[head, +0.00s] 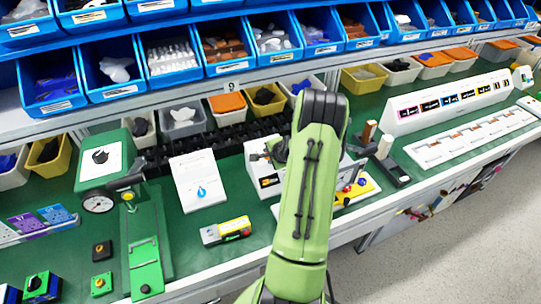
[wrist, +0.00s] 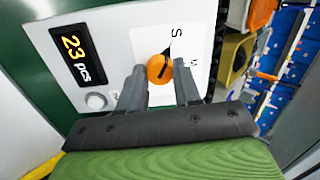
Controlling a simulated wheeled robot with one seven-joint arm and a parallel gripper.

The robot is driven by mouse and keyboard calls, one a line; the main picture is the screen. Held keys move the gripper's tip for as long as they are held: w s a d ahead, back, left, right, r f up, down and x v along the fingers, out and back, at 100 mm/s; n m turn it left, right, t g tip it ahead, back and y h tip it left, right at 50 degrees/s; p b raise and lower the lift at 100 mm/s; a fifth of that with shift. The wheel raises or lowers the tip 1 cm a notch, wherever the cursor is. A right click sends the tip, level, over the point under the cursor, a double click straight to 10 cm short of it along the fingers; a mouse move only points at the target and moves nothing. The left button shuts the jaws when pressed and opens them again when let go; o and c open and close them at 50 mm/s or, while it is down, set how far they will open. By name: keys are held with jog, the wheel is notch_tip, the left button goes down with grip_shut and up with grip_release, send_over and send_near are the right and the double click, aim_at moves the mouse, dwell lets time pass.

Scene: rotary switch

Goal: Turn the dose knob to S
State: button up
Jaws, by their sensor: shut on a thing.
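The dose knob (wrist: 159,69) is orange with a dark pointer line and sits on a white label on a pale machine front. The letter S (wrist: 177,32) is printed beside it; another letter near the right finger is partly hidden. The pointer slants up and right, roughly towards the S side; its exact setting is hard to tell. My gripper (wrist: 160,88) has one finger on each side of the knob and is shut on it. In the head view the white machine (head: 262,165) stands mid-bench, with its knob hidden behind my arm.
A lit display (wrist: 76,53) reads 23 pcs, with a round grey button (wrist: 96,101) near it. On the bench, a white card (head: 197,180) and a yellow device (head: 226,231) lie left of the machine.

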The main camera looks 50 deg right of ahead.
jog(key=o, duration=1)
jog(key=shift+o, duration=0.2)
jog(key=shift+s, duration=0.1)
jog(key=v, duration=1.5)
jog(key=shift+r+p, duration=0.3)
jog(key=shift+p, duration=0.15)
jog(key=shift+s+a, duration=0.1)
jog(key=shift+s, duration=0.05)
